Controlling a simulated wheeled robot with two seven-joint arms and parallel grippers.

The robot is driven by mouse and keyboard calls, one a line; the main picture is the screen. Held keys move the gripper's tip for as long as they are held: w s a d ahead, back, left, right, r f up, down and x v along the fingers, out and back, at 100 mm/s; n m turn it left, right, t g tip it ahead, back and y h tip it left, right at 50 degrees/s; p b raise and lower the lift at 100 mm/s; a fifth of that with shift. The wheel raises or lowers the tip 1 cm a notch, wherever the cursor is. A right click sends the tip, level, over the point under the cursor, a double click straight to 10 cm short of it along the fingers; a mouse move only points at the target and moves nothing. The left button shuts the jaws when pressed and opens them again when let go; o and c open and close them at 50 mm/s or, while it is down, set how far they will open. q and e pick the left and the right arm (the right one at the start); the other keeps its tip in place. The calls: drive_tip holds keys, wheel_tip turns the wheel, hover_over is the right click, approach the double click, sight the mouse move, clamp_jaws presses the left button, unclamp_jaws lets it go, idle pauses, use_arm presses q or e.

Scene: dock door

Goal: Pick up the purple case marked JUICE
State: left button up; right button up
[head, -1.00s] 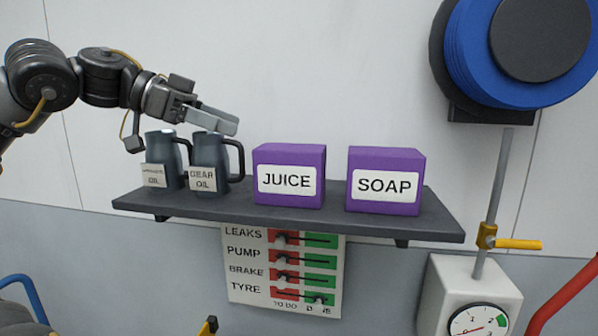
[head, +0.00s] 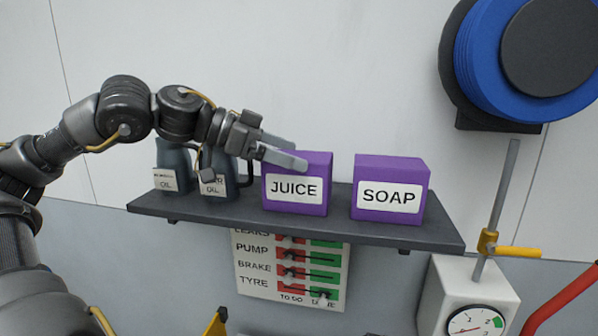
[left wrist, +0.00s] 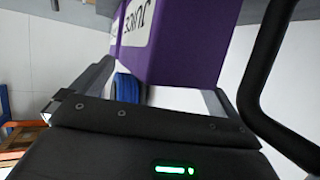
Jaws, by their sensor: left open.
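The purple case marked JUICE (head: 297,202) stands upright on a dark shelf (head: 400,236), its white label facing me. My left gripper (head: 297,155) reaches in from the left at the case's top edge, with its open fingers overlapping the upper part of the case in the head view. In the left wrist view the case (left wrist: 185,62) fills the upper middle, between the two spread fingers (left wrist: 160,88). I cannot tell whether the fingers touch it. My right gripper is not in view.
A purple SOAP case (head: 390,171) stands to the right with a gap. Two grey oil jugs (head: 173,160) stand left, partly behind my arm; a dark handle (left wrist: 262,65) shows close by in the wrist view. A slider board (head: 292,268) hangs below.

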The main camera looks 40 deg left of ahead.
use_arm(q)
drive_tip(key=shift+c, duration=0.9)
drive_tip(key=shift+d+f, duration=0.15)
drive_tip(key=c, duration=1.9)
